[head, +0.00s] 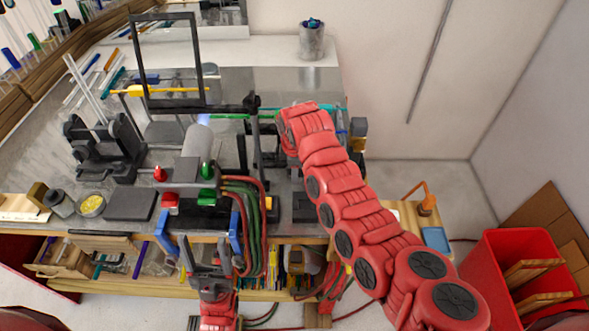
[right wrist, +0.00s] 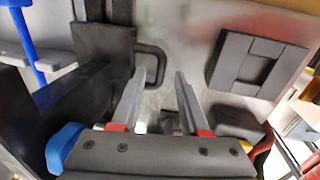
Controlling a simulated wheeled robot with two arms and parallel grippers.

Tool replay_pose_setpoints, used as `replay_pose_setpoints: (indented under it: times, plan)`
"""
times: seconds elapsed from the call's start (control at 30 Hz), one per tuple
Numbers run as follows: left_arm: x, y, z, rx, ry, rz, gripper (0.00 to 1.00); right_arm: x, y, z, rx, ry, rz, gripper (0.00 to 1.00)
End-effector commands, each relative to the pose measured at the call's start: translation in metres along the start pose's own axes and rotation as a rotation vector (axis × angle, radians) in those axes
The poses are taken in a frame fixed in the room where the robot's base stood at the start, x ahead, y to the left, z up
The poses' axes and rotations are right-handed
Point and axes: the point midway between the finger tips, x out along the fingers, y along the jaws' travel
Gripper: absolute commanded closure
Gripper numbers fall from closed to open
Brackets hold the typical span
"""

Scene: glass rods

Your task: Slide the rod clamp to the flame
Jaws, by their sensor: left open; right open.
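The rod clamp seems to be the dark block with a black loop handle (right wrist: 152,62) in the right wrist view. My right gripper (right wrist: 160,80) is open, its two grey fingers pointing at the handle area, with nothing held between them. A dark upright holder (head: 254,125) stands left of that arm, near a green rod (head: 229,116). A faint bluish flame (head: 203,119) shows above the pale burner barrel (head: 197,142). My left gripper (head: 207,246) is open and empty at the bench's front edge.
A black frame (head: 138,60) and a yellow rod (head: 178,91) stand behind the burner. A black rod stand (head: 105,145) is at left. Red and green hoses (head: 252,220) hang over the front edge. A metal cup (head: 312,40) stands at the back.

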Motion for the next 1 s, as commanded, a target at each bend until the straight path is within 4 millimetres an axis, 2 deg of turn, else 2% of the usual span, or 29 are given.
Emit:
replay_pose_setpoints:
  times: [0.03, 0.27, 0.3, 1.0]
  plan:
    - [-0.0001, 0.0000, 0.0000, 0.000, 0.000, 0.000, 0.31, 0.0000, 0.0001, 0.0002, 0.000, 0.000, 0.000, 0.57]
    - [-0.0001, 0.0000, 0.0000, 0.000, 0.000, 0.000, 0.31, -0.0003, 0.0003, 0.0002, 0.001, 0.000, 0.001, 0.99]
    - [-0.0001, 0.0000, 0.0000, 0.000, 0.000, 0.000, 0.31, -0.0003, 0.0002, 0.0002, 0.001, 0.000, 0.000, 1.00]
    - [0.0000, 0.0000, 0.0000, 0.000, 0.000, 0.000, 0.31, -0.0006, 0.0003, -0.0002, 0.000, 0.001, 0.001, 1.00]
